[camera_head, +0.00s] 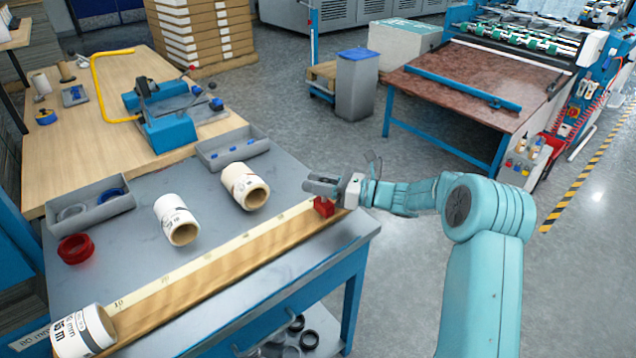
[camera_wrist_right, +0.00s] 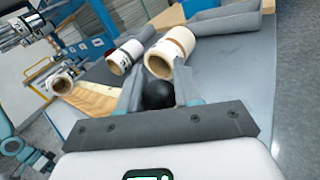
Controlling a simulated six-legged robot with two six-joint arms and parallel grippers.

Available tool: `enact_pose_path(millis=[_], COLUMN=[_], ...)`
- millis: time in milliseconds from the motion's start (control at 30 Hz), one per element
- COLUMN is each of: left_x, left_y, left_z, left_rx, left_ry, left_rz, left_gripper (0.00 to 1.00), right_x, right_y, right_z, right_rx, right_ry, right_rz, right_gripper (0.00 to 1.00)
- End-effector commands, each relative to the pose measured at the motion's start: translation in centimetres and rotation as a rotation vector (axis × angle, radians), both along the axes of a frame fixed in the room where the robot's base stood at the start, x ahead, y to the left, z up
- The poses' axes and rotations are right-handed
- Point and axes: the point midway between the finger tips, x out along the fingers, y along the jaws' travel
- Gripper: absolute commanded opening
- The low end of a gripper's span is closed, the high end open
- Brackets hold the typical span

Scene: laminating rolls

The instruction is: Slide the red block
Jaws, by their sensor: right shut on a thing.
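The red block (camera_head: 323,207) sits at the right end of a long wooden rail with a pale scale strip (camera_head: 225,243) along the front of the grey table. My right gripper (camera_head: 325,190) is over the block and shut on it. In the right wrist view a round black knob (camera_wrist_right: 158,96) is between the fingers of my right gripper (camera_wrist_right: 158,88); the red body is hidden there. A teal and grey part at the bottom edge of the head view seems to be my left gripper (camera_head: 272,347), mostly cut off; its jaws cannot be made out.
A red ring (camera_head: 75,249) and grey trays (camera_head: 90,208) (camera_head: 232,148) lie farther back. The grey tabletop (camera_head: 130,240) is bare between them.

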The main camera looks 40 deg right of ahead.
Motion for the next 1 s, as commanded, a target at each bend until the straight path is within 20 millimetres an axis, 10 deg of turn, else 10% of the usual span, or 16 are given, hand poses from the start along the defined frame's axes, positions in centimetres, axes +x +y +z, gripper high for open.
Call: enact_pose_path(millis=[467, 500, 533, 1000], left_x=[0.0, 0.0, 0.0, 0.0], left_y=[0.0, 0.0, 0.0, 0.0], left_z=[0.0, 0.0, 0.0, -0.1], left_rx=[0.000, 0.000, 0.000, 0.000], left_ry=[0.000, 0.000, 0.000, 0.000], left_rz=[0.000, 0.000, 0.000, 0.000], left_gripper=[0.43, 0.43, 0.43, 0.43], right_x=[0.1, 0.1, 0.1, -1.4], right_y=[0.3, 0.3, 0.3, -1.2], right_z=[0.5, 0.5, 0.4, 0.1], right_rx=[0.001, 0.001, 0.001, 0.001], right_ry=[-0.010, -0.010, -0.010, -0.002], right_rz=[0.000, 0.000, 0.000, -0.003], right_gripper=[0.00, 0.46, 0.56, 0.58])
